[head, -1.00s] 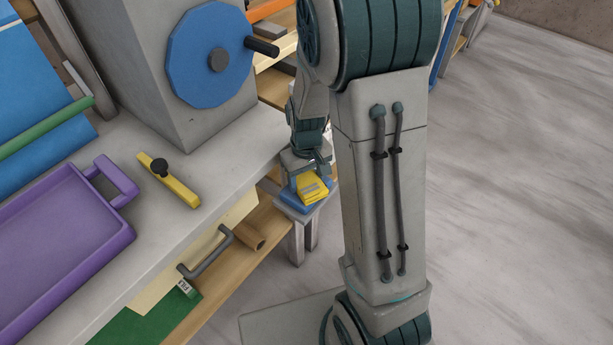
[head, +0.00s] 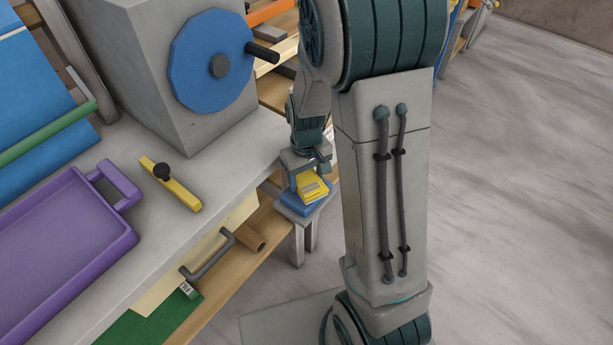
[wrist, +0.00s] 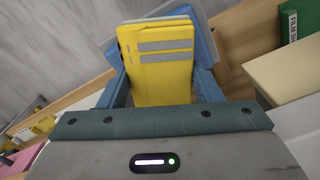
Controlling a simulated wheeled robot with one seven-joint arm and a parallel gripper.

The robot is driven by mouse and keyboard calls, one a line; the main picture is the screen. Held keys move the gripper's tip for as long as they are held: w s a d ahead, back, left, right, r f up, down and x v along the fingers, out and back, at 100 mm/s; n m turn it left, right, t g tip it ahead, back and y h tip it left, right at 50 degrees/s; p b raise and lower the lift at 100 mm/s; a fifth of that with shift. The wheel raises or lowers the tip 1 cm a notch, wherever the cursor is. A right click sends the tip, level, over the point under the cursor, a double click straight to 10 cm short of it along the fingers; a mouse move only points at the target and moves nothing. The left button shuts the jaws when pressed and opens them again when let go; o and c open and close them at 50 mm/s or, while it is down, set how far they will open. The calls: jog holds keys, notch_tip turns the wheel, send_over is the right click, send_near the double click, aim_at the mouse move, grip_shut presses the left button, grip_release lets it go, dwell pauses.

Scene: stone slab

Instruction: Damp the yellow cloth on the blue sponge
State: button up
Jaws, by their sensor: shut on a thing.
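The yellow cloth (head: 312,186) is a folded yellow block with grey stripes; it also shows in the wrist view (wrist: 160,80). My gripper (head: 304,178) is shut on the cloth, with a blue finger on each side of it in the wrist view (wrist: 165,88). The blue sponge (head: 298,206) lies flat on a small grey stand just below the cloth in the head view. In the wrist view, a pale blue slab (wrist: 205,30) shows behind the cloth's far end. I cannot tell whether cloth and sponge touch.
The grey stone slab (head: 150,240) carries a purple tray (head: 60,255), a yellow bar with a black knob (head: 172,185) and a grey box with a blue wheel (head: 212,62). A wooden shelf (head: 235,270) runs under the slab's edge. The floor at right is clear.

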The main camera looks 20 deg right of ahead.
aim_at(306, 177)
notch_tip(306, 177, up, 3)
jog(key=shift+r+p, duration=0.15)
jog(key=shift+p, duration=0.9)
jog(key=shift+w+r+p, duration=0.15)
jog(key=shift+r+p, duration=0.6)
jog(key=shift+r, duration=0.3)
jog(key=c, duration=0.4)
jog(key=shift+f, duration=0.2)
